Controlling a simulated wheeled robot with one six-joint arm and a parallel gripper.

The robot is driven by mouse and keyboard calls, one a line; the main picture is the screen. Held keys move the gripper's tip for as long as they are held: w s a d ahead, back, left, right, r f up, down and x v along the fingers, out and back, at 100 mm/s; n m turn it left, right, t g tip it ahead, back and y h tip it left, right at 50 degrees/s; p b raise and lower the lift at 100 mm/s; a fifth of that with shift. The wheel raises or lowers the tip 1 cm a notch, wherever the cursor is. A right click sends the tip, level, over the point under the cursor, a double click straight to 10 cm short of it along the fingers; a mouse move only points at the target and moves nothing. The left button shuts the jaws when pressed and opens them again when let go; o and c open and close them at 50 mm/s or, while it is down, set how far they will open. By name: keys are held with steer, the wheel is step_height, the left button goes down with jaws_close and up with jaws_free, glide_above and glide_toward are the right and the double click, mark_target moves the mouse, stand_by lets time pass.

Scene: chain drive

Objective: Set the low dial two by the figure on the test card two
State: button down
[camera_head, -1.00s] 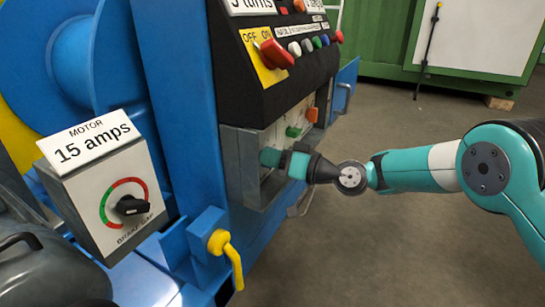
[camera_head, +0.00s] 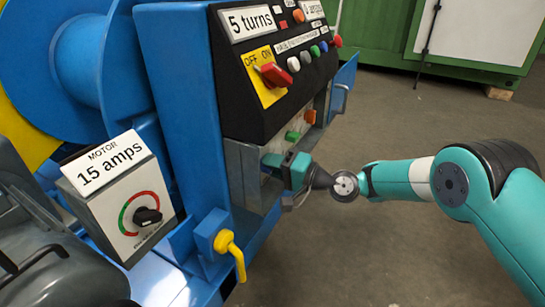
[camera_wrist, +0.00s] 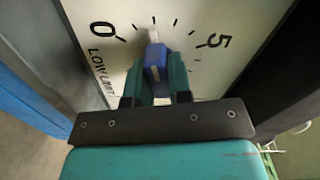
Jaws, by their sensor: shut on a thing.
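In the wrist view my gripper (camera_wrist: 157,80) is shut on the blue knob (camera_wrist: 154,54) of the dial marked LOW LIMIT (camera_wrist: 98,75). The knob's white pointer points up, between the figures 0 and 5 and nearer the 0 side. In the head view my gripper (camera_head: 285,164) reaches into the grey-framed recess under the black console, and the blue knob is hidden there. I cannot tell which is test card two.
A red OFF/ON switch (camera_head: 274,75) on a yellow plate and a row of coloured buttons sit on the console above. A green knob (camera_head: 291,136) and an orange knob (camera_head: 310,117) are farther along the recess. A motor box (camera_head: 123,205) with card "15 amps" (camera_head: 106,165) stands left.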

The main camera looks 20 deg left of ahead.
steer(key=m+p, duration=0.1)
steer(key=m, duration=0.4)
steer(key=shift+m+p, duration=0.3)
steer(key=shift+p, duration=0.1)
steer(key=shift+f, duration=0.1)
steer(key=c, duration=1)
jaws_free()
steer(key=shift+c, duration=0.2)
